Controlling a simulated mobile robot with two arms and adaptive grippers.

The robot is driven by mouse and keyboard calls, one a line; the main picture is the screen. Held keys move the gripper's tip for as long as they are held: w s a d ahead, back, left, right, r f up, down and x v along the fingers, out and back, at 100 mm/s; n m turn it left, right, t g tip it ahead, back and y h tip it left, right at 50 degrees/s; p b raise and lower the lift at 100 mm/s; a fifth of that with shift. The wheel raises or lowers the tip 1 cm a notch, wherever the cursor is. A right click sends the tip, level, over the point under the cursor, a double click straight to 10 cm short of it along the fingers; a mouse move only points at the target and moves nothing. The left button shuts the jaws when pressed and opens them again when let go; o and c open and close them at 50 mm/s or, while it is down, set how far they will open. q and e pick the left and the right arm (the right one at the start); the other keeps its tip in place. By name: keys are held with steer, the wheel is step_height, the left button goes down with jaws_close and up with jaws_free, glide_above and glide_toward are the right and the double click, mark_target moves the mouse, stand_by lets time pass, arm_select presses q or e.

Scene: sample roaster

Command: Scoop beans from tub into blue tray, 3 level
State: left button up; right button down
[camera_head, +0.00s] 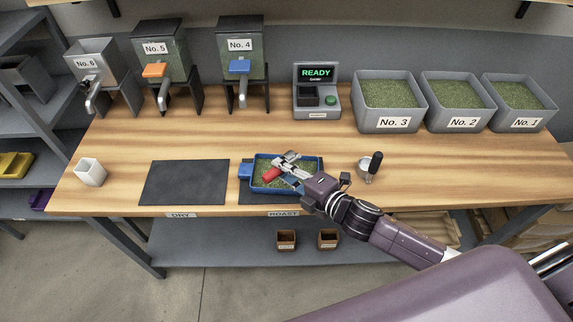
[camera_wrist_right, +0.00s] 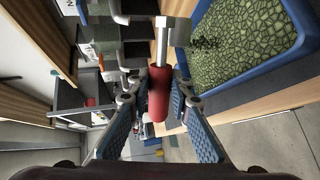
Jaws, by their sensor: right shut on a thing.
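My right gripper (camera_head: 291,173) is shut on the red handle of a metal scoop (camera_wrist_right: 158,92), above the blue tray (camera_head: 268,191). The handle lies between the finger pads in the right wrist view; the squarish metal scoop head (camera_wrist_right: 174,31) is beyond it, beside the tray's beans. I cannot tell whether beans are in the scoop. The tray holds a layer of green beans (camera_wrist_right: 242,45), partly hidden by my gripper in the head view. Three grey tubs of green beans, No. 3 (camera_head: 390,119), No. 2 (camera_head: 456,122) and No. 1 (camera_head: 521,122), stand at the back right. My left gripper is out of view.
A metal cup with a black handle (camera_head: 368,167) stands right of the tray. A dark mat (camera_head: 185,182) and white cup (camera_head: 90,172) are at left. The READY scale (camera_head: 316,96) and hoppers No. 4 (camera_head: 240,58), No. 5 (camera_head: 158,62) and No. 6 (camera_head: 90,66) line the back.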

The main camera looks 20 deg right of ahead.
steer(key=shift+s+a+f+n+t+h+b, duration=0.15)
steer(key=shift+a+f+n+h+b, duration=0.1)
steer(key=shift+f+n+b, duration=0.3)
steer(key=shift+s+a+f+n+t+h+b, duration=0.15)
steer(key=shift+a+f+n+b, duration=0.2)
steer(key=shift+n, duration=0.3)
steer(key=shift+s+a+f+n+t+h+b, duration=0.15)
steer(key=shift+f+n+t+h+b, duration=0.4)
steer(key=shift+n, duration=0.55)
steer(key=shift+r+g, duration=0.15)
steer(key=shift+g, duration=0.1)
step_height(320, 180, up, 3)
steer(key=p, duration=0.3)
